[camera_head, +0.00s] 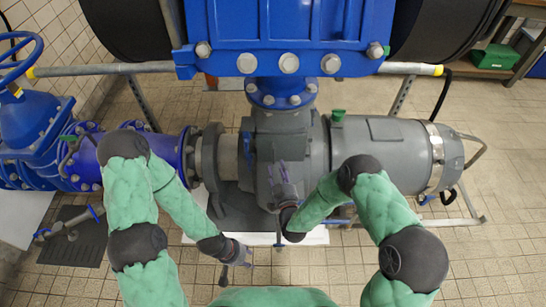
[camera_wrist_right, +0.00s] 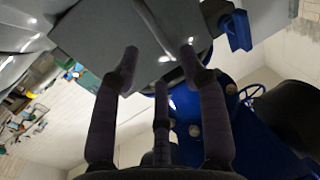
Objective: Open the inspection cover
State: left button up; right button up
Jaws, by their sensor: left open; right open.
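My right gripper (camera_head: 278,178) is over the grey pump housing (camera_head: 263,150) in the middle of the head view. In the right wrist view its purple fingers (camera_wrist_right: 160,62) are spread, with nothing visible between them. A flat grey panel (camera_wrist_right: 95,45) fills the top of that view, just beyond the fingertips; whether they touch it cannot be told. A blue handle-like part (camera_wrist_right: 236,30) shows beside this panel. I cannot tell for sure which surface is the inspection cover. My left gripper (camera_head: 238,258) is open and empty, low and in front of the pump.
A large blue flanged body (camera_head: 290,25) overhangs the pump. A blue pipe (camera_head: 110,160) joins from the left, and a grey motor-like cylinder (camera_head: 385,145) lies to the right. A blue handwheel (camera_head: 22,60) stands at the far left. Tiled floor (camera_head: 500,240) is clear at the right.

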aim_at(281, 153)
jog(key=shift+b+x, duration=0.9)
jog(key=shift+x, duration=2.65)
grip_shut()
